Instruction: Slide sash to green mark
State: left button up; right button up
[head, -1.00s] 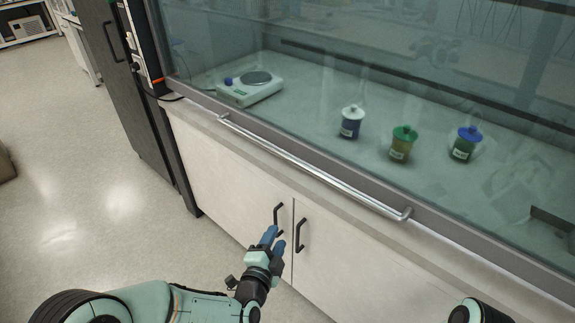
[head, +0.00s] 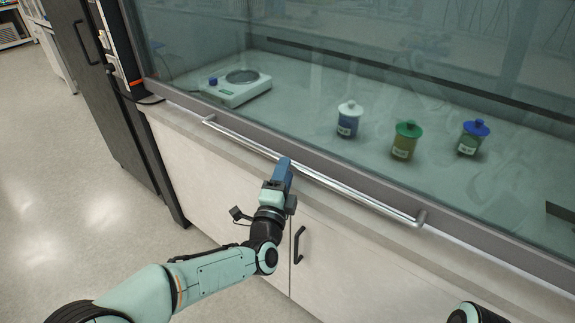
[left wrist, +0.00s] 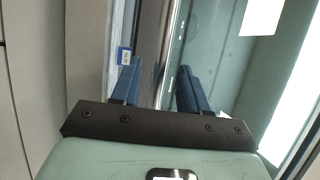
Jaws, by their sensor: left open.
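The sash (head: 330,80) is a large glass pane with a grey bottom rail, down in front of the hood's interior. A long silver handle bar (head: 340,187) runs along its lower edge. My left gripper (head: 285,164) is open, with its blue fingertips at the middle of the bar. In the head view I cannot tell whether they touch it or straddle it. In the left wrist view, the two blue fingers (left wrist: 160,82) stand apart, with the glass to the right. I see no green mark in either view. My right gripper is not in view.
Behind the glass are a white hotplate-like device (head: 236,87) and jars with white (head: 348,119), green (head: 406,140) and blue (head: 472,137) lids. Below is a pale cabinet (head: 215,180) with a black door handle (head: 299,245). A dark cabinet (head: 100,90) stands at left.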

pick_arm(q)
jog(key=shift+x, duration=1.65)
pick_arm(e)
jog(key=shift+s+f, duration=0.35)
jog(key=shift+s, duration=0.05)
